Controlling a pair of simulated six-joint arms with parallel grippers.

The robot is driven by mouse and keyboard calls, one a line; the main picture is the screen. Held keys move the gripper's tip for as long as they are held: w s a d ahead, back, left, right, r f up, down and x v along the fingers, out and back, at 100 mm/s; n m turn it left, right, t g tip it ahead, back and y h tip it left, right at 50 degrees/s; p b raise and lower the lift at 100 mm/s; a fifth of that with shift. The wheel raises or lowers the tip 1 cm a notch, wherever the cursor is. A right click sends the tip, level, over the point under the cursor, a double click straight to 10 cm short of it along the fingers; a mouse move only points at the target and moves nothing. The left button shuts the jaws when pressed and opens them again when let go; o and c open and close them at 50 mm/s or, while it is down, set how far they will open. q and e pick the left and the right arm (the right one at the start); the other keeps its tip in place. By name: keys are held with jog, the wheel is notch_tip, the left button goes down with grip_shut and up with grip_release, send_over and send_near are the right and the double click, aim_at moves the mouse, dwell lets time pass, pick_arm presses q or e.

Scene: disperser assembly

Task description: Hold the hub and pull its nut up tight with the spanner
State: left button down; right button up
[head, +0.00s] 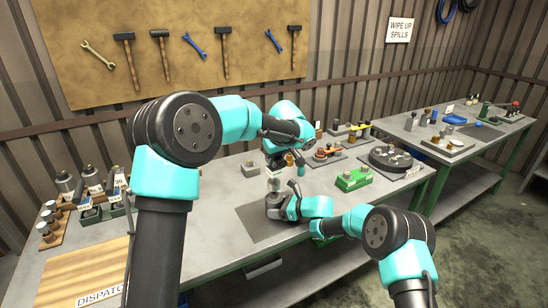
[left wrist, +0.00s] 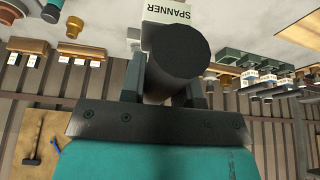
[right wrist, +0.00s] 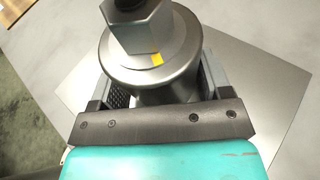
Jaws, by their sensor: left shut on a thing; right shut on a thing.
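The hub (head: 276,208) is a grey metal cylinder standing on a dark plate in the head view. In the right wrist view the hub (right wrist: 165,75) has a wide collar and a hex nut (right wrist: 142,32) with a yellow mark on top. My right gripper (head: 289,208) is shut around the hub from the right. My left gripper (head: 274,166) is shut on the spanner's thick dark handle (left wrist: 178,62), above the hub. I cannot tell whether the spanner touches the nut.
A green block (head: 353,179) and a round dark fixture (head: 391,158) stand right of the hub. A small grey block (head: 250,169) stands to its left. Several labelled parts fill the bench's left end. The dark plate (head: 254,225) is bare before the hub.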

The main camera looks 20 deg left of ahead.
aim_at(275, 164)
pick_arm(q)
jog(key=n+g, duration=0.1)
jog(key=n, duration=0.2)
jog(key=n+g+y, duration=0.1)
jog(key=n, duration=0.2)
jog(key=shift+f, duration=0.2)
jog(key=n+g, duration=0.1)
jog(key=n, duration=0.2)
jog(key=n+g, duration=0.1)
jog(key=n, duration=0.2)
jog(key=shift+f+n+g, duration=0.2)
jog(key=shift+n+g, duration=0.1)
jog(key=shift+f, duration=1.7)
jog(key=shift+m+t, duration=0.7)
jog(key=shift+m, duration=1.3)
jog(key=shift+m+t, duration=0.7)
jog(key=shift+m, duration=0.9)
jog(key=shift+m+t+h, duration=0.25)
jog(key=shift+m+t, duration=0.3)
jog(key=shift+m, duration=1.05)
jog(key=shift+m+t+h, duration=0.25)
jog(key=shift+m+t, duration=0.3)
jog(key=shift+m, duration=1.45)
jog(key=shift+n, duration=0.3)
